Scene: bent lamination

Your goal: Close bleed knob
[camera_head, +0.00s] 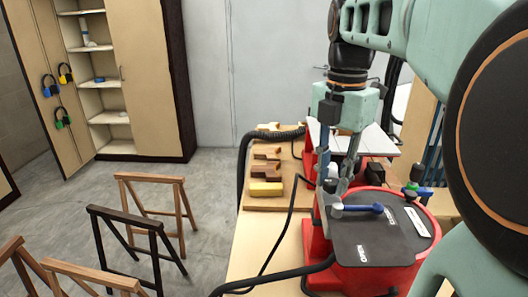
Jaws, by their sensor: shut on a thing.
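A red round machine housing (427,262) stands on the bench, with a dark plate (372,240) on top marked with words that look like OPEN and CLOSE. A knob with a blue handle (362,208) lies across the plate, its grey end at the left and its blue tip at the right. I take it to be the bleed knob. My gripper (336,204) points down over the plate's left side, its fingers shut at the grey end of this knob. The exact contact is small and partly hidden by the fingers.
A green-topped knob with a blue part (411,189) stands at the housing's right. Wooden blocks (266,172) lie on the bench at the back left. Black hoses (285,232) run along the bench. Wooden trestles (150,215) stand on the floor left. My arm covers the right side.

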